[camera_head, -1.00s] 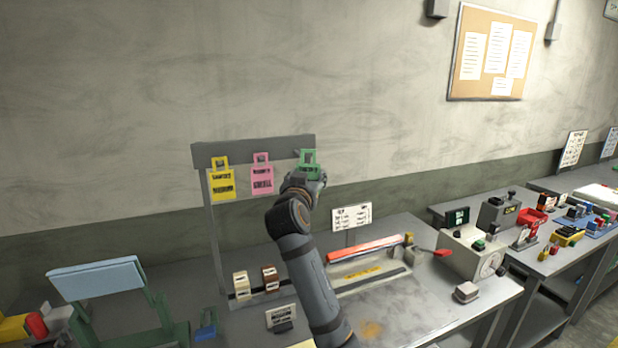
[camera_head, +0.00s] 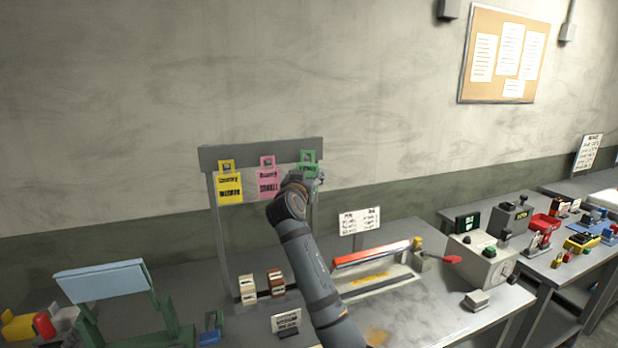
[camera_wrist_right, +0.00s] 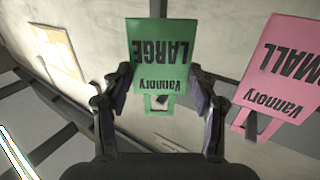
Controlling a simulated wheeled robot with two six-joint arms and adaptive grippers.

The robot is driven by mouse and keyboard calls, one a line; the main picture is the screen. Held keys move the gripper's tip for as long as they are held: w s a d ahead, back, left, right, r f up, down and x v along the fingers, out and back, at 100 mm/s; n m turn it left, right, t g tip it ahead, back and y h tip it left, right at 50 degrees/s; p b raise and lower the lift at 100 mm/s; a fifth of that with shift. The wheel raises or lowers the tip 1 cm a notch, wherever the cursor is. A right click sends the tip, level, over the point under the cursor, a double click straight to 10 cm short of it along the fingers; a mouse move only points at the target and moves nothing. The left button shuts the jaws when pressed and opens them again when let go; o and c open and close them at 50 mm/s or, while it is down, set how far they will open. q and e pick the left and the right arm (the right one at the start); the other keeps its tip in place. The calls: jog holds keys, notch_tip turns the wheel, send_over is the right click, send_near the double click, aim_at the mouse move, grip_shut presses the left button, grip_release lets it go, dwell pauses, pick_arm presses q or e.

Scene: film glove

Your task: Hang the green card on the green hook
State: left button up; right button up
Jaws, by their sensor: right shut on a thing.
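The green card (camera_wrist_right: 163,60), marked LARGE, is between the two fingers of my right gripper (camera_wrist_right: 160,103), which is shut on it. In the head view my right gripper (camera_head: 305,180) is at the right end of the rack, and the card's green loop (camera_head: 308,157) shows above it in front of the bar. The gripper hides most of the card there. A small dark shape shows inside the loop in the wrist view; I cannot tell whether it is the green hook or whether the loop is around it. My left gripper is out of view.
A yellow card (camera_head: 229,186) and a pink card (camera_head: 268,182) hang on the grey rack (camera_head: 225,155) to the left. The pink card is close beside my gripper. Below are a sign (camera_head: 359,220) and a red-barred device (camera_head: 372,253) on the bench.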

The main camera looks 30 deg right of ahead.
jog(key=shift+w+d+f+b, duration=0.2)
jog(key=shift+w+f+b, duration=0.35)
jog(key=shift+w+b, duration=0.3)
jog(key=o, duration=0.8)
jog(key=v, duration=1.2)
jog(key=shift+d, duration=0.1)
